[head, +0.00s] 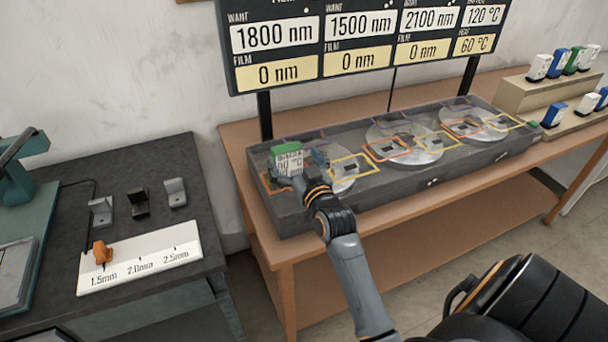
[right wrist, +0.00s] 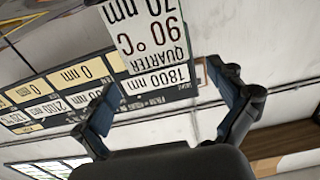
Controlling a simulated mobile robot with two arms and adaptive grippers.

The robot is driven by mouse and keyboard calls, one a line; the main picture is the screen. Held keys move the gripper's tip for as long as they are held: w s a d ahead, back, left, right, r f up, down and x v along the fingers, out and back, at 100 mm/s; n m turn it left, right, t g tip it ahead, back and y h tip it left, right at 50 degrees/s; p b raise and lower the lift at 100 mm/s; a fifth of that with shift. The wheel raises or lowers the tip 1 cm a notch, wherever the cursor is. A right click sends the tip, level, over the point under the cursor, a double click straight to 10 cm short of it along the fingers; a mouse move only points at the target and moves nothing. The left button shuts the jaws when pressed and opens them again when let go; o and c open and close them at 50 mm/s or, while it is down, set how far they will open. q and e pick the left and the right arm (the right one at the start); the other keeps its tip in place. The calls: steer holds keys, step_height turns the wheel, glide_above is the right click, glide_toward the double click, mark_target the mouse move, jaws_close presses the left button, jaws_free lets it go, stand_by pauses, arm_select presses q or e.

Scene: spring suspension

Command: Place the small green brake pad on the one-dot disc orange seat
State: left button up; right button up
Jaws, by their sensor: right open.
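The small green-topped pad (head: 288,158), with a white printed label, stands upright at the left end of the grey fixture (head: 487,158). It is over the orange-outlined seat (head: 266,184) beside the leftmost disc (head: 345,182); whether it touches the seat is hidden. No dots are readable on that disc. My right gripper (head: 312,182) is just right of the pad. In the right wrist view my right gripper (right wrist: 162,76) is open, with the pad's label (right wrist: 150,35) beyond and between its spread fingertips. My left gripper is not in view.
A sign board (head: 350,45) stands behind the fixture. Two more discs (head: 405,143) lie to the right. A stepped rack (head: 530,92) at far right holds several pads. A dark bench (head: 150,270) on the left carries a thickness strip (head: 140,258) and small brackets.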

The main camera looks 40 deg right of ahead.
steer(key=b+v, duration=0.1)
steer(key=v, duration=0.8)
steer(key=shift+s+b, duration=0.25)
steer(key=shift+b, duration=0.15)
